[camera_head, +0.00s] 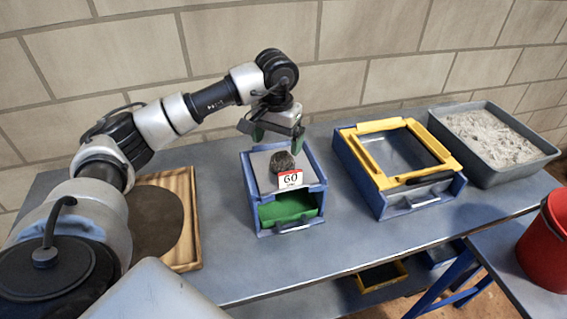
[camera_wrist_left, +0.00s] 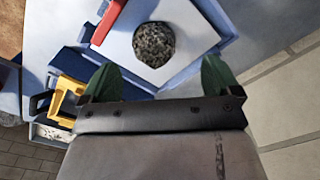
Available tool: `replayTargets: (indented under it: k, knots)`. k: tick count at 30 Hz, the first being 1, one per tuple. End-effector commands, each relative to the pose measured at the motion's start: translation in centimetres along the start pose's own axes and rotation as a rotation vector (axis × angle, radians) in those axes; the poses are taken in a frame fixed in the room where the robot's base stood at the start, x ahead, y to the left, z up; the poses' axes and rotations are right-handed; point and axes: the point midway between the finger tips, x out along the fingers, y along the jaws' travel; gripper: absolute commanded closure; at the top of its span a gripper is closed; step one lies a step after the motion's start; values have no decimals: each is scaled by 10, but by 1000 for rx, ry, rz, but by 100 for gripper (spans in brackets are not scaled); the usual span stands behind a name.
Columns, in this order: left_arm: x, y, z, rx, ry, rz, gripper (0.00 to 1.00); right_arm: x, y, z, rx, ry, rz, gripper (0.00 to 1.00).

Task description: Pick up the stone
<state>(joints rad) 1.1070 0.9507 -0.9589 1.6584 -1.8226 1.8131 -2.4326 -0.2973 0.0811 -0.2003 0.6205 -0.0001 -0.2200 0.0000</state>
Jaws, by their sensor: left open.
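The stone (camera_head: 283,161) is dark, rough and rounded. In the left wrist view the stone (camera_wrist_left: 154,44) sits on the white plate, beyond the fingertips. My left gripper (camera_head: 277,138) is above the stone at its back side, pointing down. Its green fingers (camera_wrist_left: 158,82) are open and apart, with nothing between them. My right gripper is in neither view.
A wooden tray (camera_head: 188,190) with dark material is at the left. A blue box with a yellow frame (camera_head: 378,126) and a grey bin of pale gravel (camera_head: 490,172) stand to the right. A red bucket (camera_head: 545,250) is at far right. A brick wall (camera_head: 350,40) is behind.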

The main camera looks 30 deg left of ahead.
Motion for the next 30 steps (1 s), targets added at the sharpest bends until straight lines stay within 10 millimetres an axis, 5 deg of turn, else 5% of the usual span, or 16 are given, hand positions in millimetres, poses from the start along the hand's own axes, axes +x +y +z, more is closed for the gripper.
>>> replayTargets:
  k: [15, 24, 30]
  knots:
    - [57, 9, -8, 0, -3, 2, 8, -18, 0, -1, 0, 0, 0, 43]
    - [64, 9, -9, 0, 0, 3, 8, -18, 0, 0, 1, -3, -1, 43]
    - [64, 9, -9, 0, 1, 3, 36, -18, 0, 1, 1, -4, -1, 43]
